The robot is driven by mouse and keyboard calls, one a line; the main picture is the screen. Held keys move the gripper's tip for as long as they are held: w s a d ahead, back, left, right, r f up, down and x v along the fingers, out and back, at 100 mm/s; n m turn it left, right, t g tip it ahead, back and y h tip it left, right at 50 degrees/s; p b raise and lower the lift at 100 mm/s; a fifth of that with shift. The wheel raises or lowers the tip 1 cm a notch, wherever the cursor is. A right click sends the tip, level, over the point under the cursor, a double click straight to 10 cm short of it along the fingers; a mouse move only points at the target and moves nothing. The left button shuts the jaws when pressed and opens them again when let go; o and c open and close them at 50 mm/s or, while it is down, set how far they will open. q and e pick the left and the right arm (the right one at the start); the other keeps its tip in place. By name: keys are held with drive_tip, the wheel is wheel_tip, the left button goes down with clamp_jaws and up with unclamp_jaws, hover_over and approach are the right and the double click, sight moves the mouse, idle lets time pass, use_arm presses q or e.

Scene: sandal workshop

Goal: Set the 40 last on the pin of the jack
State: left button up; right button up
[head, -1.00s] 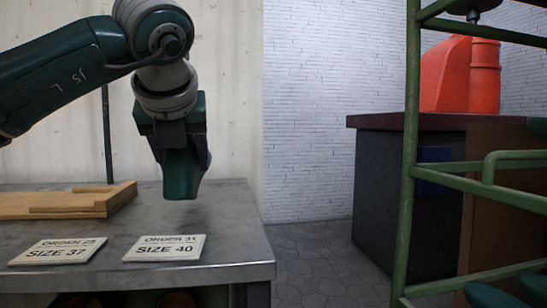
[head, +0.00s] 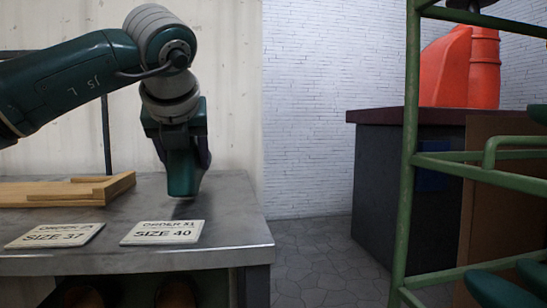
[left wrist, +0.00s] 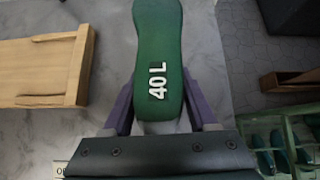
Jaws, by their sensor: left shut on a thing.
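My left gripper (head: 183,150) points down over the grey bench, its purple fingers shut on the sides of a green last (head: 183,180). In the left wrist view the last (left wrist: 158,45) carries white "40 L" lettering and lies between the fingers of the left gripper (left wrist: 160,105). In the head view it hangs toe down behind the size 40 card, with a dark shadow on the bench below it; the gap to the bench is hard to judge. I cannot make out the jack or its pin in either view. My right gripper is not in view.
The bench (head: 235,215) bears a wooden tray (head: 125,182) at left and cards reading SIZE 37 (head: 55,235) and SIZE 40 (head: 162,232). A green rack (head: 408,160) with more green lasts (head: 495,290) stands right. Behind is a dark counter (head: 385,190). Floor between is clear.

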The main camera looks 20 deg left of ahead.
use_arm(q)
drive_tip(key=shift+f, duration=0.15)
idle(0.5)
drive_tip(key=o, duration=1.3)
drive_tip(key=shift+c, duration=0.2)
drive_tip(key=shift+o, duration=0.9)
drive_tip(key=shift+f, duration=0.15)
